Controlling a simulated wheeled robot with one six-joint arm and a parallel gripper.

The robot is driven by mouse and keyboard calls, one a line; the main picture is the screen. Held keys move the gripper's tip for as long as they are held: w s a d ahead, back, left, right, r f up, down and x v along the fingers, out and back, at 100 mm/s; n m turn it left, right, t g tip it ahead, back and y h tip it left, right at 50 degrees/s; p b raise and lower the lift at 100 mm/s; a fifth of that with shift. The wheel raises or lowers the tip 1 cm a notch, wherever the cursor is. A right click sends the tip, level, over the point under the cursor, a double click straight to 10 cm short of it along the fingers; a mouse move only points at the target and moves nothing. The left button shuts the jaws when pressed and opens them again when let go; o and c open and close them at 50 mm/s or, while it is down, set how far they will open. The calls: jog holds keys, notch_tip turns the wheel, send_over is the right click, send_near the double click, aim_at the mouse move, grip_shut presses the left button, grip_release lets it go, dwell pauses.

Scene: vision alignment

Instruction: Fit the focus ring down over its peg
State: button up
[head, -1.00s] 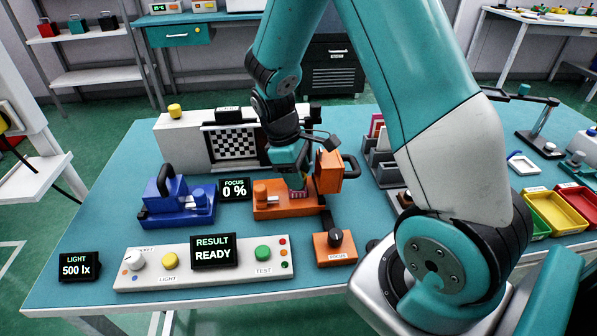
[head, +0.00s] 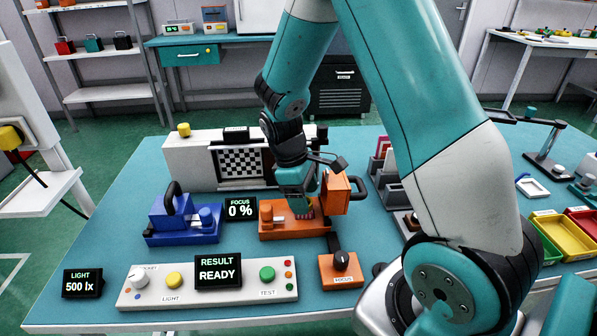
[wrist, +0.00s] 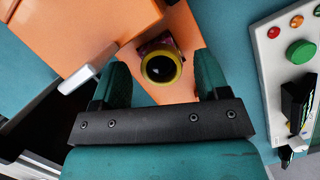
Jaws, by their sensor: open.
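A yellow ring (wrist: 147,77) with a dark round middle lies between my open fingers in the wrist view. I cannot tell whether it sits around a peg or how high it is. A purplish part shows just behind it, above the orange fixture (head: 282,233). My gripper (head: 304,211) is open and points down over the right part of that fixture in the head view; its fingers (wrist: 161,82) are on either side of the ring with gaps showing. The gripper largely hides the ring in the head view. The focus display (head: 240,208) reads 0 %.
An orange raised block with a dark handle (head: 337,194) stands close right of my gripper. A blue fixture (head: 183,222) stands left, a checkered board (head: 240,162) behind. In front are a button panel (head: 150,296), a READY display (head: 218,272) and an orange knob box (head: 341,268).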

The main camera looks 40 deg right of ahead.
jog(key=v, duration=1.2)
jog(key=s+a+r+t+y, duration=0.1)
jog(key=s+a+r+y, duration=0.2)
jog(key=s+a, duration=0.6)
jog(key=s+a+r+t+y, duration=0.1)
jog(key=s+a+r+y, duration=0.2)
jog(key=s+a, duration=0.6)
jog(key=shift+s+a+r+t, duration=0.35)
jog(key=shift+s+r, duration=0.15)
jog(key=shift+r, duration=0.1)
